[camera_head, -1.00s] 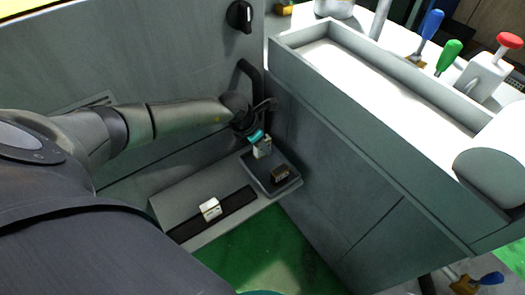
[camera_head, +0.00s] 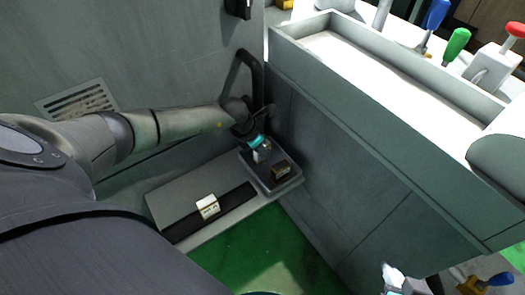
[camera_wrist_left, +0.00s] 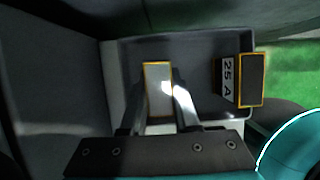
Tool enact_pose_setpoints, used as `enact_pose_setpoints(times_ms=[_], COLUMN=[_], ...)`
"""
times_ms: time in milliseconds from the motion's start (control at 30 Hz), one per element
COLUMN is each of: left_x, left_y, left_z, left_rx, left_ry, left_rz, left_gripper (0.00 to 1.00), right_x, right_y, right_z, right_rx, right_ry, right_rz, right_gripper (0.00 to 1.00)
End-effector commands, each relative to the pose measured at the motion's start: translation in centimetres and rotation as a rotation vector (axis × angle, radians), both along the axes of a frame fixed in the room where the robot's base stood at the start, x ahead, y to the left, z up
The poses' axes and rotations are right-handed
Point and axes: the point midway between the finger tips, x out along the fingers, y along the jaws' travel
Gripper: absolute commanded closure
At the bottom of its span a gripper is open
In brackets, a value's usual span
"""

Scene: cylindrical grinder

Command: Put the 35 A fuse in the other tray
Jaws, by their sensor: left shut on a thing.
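My left gripper (camera_head: 257,145) is shut on a pale block-shaped fuse (camera_head: 262,155), over the back part of a small dark tray (camera_head: 293,183). In the left wrist view the gripper's fingers (camera_wrist_left: 158,105) stand on both sides of this gold-edged fuse (camera_wrist_left: 158,78), against the dark tray (camera_wrist_left: 205,48). I cannot read its label or tell whether it touches the tray floor. A second fuse (camera_head: 281,172), marked "25 A" in the left wrist view (camera_wrist_left: 238,80), sits apart in the same tray. My right gripper is not visible.
A white fuse-like block (camera_head: 208,207) sits on a black strip (camera_head: 237,201) of the grey shelf (camera_head: 175,197), left of the tray. A black handle (camera_head: 257,70) and the grey machine wall stand close behind. A grey cabinet (camera_head: 345,150) rises at the right.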

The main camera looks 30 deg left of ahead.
Motion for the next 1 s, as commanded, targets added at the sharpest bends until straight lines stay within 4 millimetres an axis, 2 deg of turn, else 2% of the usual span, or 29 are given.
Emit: enact_pose_setpoints(times_ms=[433,467,700,1000], left_x=[0.08,0.04,0.02,0.02], left_y=[0.00,0.00,-0.01,-0.01], left_z=[-0.25,-0.22,-0.22,-0.14], left_rx=[-0.001,0.000,0.000,0.000], left_ry=[-0.001,0.000,0.000,0.000], left_rz=[0.001,0.001,0.000,0.000], left_gripper=[1.00,0.67,0.41,0.41], right_x=[0.30,0.28,0.23,0.24], right_y=[0.45,0.50,0.50,0.28], right_z=[0.00,0.04,0.04,0.06], right_rx=[0.016,0.017,0.017,0.011], right_ry=[-0.032,-0.033,-0.029,-0.025], right_rz=[0.005,0.006,0.005,0.005], right_gripper=[1.00,1.00,1.00,1.00])
